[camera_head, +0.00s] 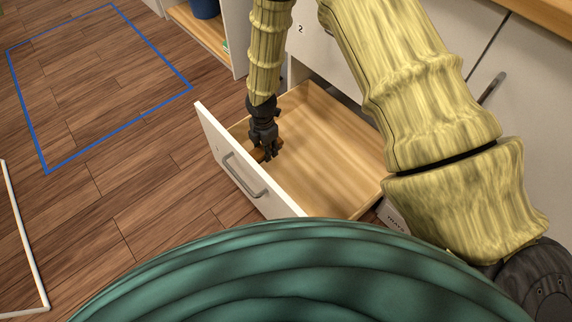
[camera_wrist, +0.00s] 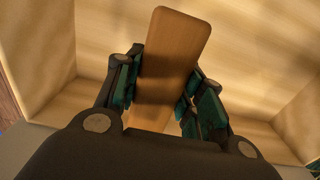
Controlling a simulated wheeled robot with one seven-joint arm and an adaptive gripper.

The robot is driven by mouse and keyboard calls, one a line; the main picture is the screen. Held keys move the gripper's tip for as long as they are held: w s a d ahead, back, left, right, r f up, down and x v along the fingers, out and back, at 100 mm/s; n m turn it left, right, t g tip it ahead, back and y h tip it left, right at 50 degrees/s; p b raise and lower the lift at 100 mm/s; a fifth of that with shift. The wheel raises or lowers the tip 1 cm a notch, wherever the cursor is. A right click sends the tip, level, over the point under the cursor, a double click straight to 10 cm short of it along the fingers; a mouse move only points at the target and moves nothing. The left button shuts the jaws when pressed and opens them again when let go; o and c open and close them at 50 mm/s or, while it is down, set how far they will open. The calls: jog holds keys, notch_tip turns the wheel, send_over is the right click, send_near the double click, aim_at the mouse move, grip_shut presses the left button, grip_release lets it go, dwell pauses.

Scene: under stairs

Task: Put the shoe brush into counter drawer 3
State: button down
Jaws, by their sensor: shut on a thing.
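The open counter drawer (camera_head: 335,150) has a white front with a grey handle and a bare pale wood inside in the head view. Its number mark is too small to read. My gripper (camera_head: 267,152) reaches down into the drawer, close behind its front panel. It is shut on the shoe brush (camera_head: 262,154), a brown wooden piece mostly hidden by the fingers in the head view. In the wrist view the brush (camera_wrist: 172,55) stands out between the two finger pads (camera_wrist: 160,95), above the drawer's wood floor. I cannot tell whether the brush touches the floor.
White cabinet fronts stand behind and to the right, one marked 2 (camera_head: 300,29). An open cupboard shelf (camera_head: 205,30) holds a dark blue container (camera_head: 204,7). A blue outlined rectangle (camera_head: 118,82) lies on the wood floor at left. Most of the drawer's inside is free.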

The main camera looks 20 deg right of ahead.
aim_at(268, 167)
jog(key=shift+f+b, duration=1.6)
jog(key=shift+f, duration=2.8)
jog(key=shift+f, duration=0.1)
jog(key=c, duration=0.9)
grip_release()
notch_tip(268, 167, up, 12)
jog(key=p, duration=0.5)
